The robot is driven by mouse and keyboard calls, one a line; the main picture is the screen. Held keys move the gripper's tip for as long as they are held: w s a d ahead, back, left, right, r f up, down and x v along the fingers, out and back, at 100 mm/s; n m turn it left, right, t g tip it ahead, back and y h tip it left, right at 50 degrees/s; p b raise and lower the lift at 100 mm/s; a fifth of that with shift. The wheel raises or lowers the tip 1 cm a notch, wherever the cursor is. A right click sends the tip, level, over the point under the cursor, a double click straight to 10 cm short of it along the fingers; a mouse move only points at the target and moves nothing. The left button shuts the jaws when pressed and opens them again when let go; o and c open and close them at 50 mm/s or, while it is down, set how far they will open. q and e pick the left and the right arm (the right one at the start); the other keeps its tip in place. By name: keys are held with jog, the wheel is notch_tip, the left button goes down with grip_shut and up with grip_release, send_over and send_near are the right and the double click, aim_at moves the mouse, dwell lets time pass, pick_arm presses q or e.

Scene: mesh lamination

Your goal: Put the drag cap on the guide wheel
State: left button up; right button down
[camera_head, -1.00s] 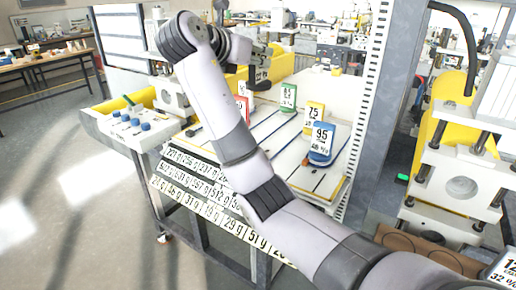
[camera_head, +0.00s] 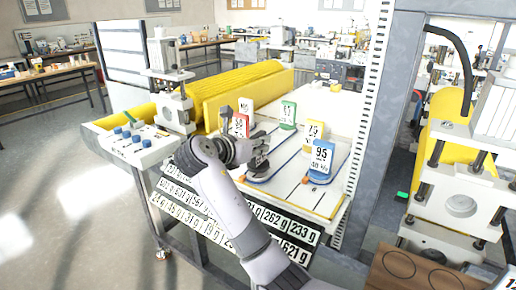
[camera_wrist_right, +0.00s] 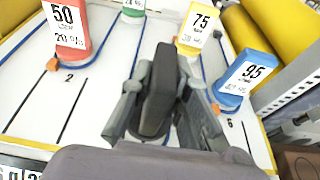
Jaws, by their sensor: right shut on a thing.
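My right gripper (camera_head: 258,152) is over the white board. In the right wrist view its fingers (camera_wrist_right: 165,112) are shut on a dark grey upright piece (camera_wrist_right: 160,92). This may be the drag cap; I cannot tell for sure. A blue rounded line shows around its foot, and I cannot tell whether the piece touches the board. No guide wheel can be made out for certain; small orange knobs (camera_head: 306,181) sit on the board. My left gripper is not in view.
Number-labelled blocks stand on the white board (camera_head: 330,200): red (camera_wrist_right: 71,27), green (camera_head: 288,115), yellow (camera_wrist_right: 196,28) and blue (camera_wrist_right: 240,78). A yellow ribbed block (camera_head: 240,88) lies behind. A grey post (camera_head: 375,110) rises at the right. Number plates (camera_head: 290,232) line the front.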

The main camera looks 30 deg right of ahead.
jog(key=shift+f, duration=0.75)
jog(key=c, duration=1.5)
grip_release()
jog(key=shift+f, duration=0.1)
jog(key=shift+c, duration=0.2)
jog(key=b+v, duration=0.1)
jog(key=v, duration=1.1)
jog(key=shift+b, duration=0.3)
jog(key=shift+s, duration=0.1)
